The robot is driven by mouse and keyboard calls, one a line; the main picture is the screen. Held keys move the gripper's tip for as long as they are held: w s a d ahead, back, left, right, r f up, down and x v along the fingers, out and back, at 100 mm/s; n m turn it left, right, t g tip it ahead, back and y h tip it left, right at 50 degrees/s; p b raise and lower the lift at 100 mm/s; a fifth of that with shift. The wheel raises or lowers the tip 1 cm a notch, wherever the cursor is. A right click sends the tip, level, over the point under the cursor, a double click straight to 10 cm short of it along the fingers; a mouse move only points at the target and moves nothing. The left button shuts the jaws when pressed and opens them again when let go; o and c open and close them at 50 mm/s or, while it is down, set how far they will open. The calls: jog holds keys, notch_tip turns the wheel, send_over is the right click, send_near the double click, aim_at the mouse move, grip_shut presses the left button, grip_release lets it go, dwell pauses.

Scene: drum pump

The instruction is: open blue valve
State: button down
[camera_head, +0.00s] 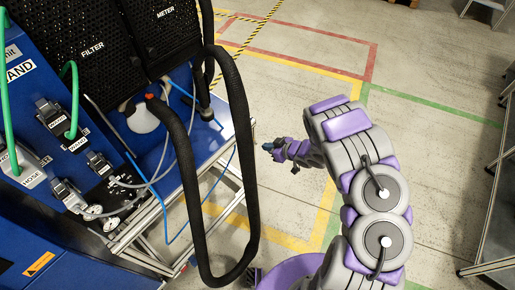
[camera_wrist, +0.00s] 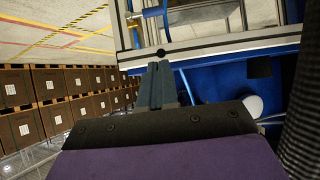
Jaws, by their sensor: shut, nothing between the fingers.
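A small blue handle-like part (camera_wrist: 154,12) shows on a metal fitting at the top of the wrist view, beyond my fingertips; I cannot tell for sure that it is the blue valve. In the head view I cannot make out a blue valve. My gripper (camera_head: 268,147) is in the air to the right of the blue pump stand, pointing left towards it, with the black hose between them in the picture. In the wrist view my gripper (camera_wrist: 160,64) has its fingers together and empty, apart from the blue part.
A thick black hose (camera_head: 250,190) loops down in front of the stand's metal frame (camera_head: 150,212). A panel with sockets and green hoses (camera_head: 75,95) is at the left. Brown boxes (camera_wrist: 65,85) are stacked in the wrist view. Open floor (camera_head: 440,150) lies to the right.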

jog(key=b, duration=0.2)
send_over(250, 147)
jog(key=s+d, duration=0.2)
jog(key=s, duration=0.1)
notch_tip(250, 147, down, 6)
jog(key=shift+w+a+f+b, duration=0.2)
jog(key=shift+f+b, duration=0.1)
jog(key=shift+f, duration=0.55)
jog(key=shift+w+a+f+b, duration=0.15)
jog(key=shift+f+b, duration=0.15)
jog(key=shift+f, duration=0.5)
